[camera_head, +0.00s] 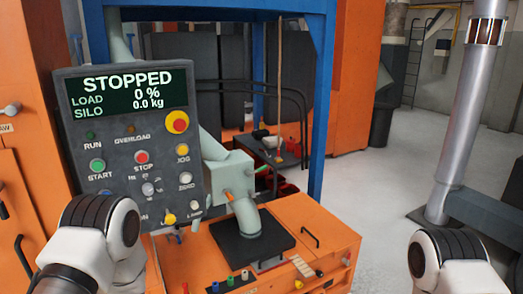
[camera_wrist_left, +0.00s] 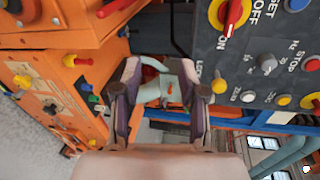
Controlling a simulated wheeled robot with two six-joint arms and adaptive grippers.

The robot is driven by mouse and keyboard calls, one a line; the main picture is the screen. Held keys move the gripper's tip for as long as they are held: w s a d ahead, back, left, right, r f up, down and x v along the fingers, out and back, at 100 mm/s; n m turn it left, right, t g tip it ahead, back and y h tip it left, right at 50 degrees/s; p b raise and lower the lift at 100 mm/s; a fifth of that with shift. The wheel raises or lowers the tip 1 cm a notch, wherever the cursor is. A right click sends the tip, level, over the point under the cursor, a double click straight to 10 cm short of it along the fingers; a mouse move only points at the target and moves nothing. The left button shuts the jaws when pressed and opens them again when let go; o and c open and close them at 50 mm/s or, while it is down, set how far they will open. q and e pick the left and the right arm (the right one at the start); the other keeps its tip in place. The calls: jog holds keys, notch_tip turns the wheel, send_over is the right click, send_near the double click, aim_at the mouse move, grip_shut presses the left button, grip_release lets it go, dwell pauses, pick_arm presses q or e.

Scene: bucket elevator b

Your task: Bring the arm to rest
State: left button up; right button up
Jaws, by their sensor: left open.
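My left gripper (camera_wrist_left: 160,72) shows in the left wrist view, its two dark fingers apart and nothing held between them. A pale green machine part shows behind the gap; how far off it is I cannot tell. The control panel (camera_wrist_left: 262,55) is just right of the fingers, with a red-and-yellow rotary switch (camera_wrist_left: 232,12). In the head view my left arm (camera_head: 102,228) comes up in front of the panel's lower part, with its gripper out of sight. My right arm (camera_head: 450,262) is at the lower right, with its gripper also out of view.
The panel's display (camera_head: 127,90) reads STOPPED, load 0 %, silo 0.0 kg. An orange cabinet (camera_head: 330,245) with a pale green spout (camera_head: 245,215) stands beside it. A blue post (camera_head: 322,90) rises behind, and a grey pipe (camera_head: 465,120) stands right. Open floor (camera_head: 360,190) lies between.

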pick_arm(q)
jog(key=s+d+f+n+g+h, duration=0.2)
jog(key=s+d+f+g+h, duration=0.2)
jog(key=s+f, duration=0.75)
jog(key=s+d+f+n+g+h, duration=0.2)
jog(key=s+n+g, duration=0.3)
jog(key=s, duration=0.6)
jog(key=s+d+f+n+g+h, duration=0.1)
jog(key=s+d+f+n+g, duration=0.2)
jog(key=s+n, duration=0.3)
jog(key=s+d+g, duration=0.1)
jog(key=s, duration=0.3)
jog(key=shift+s+d+f+n+g+h, duration=0.15)
jog(key=shift+s+f+n+g+h, duration=0.15)
jog(key=shift+s+g+h, duration=0.1)
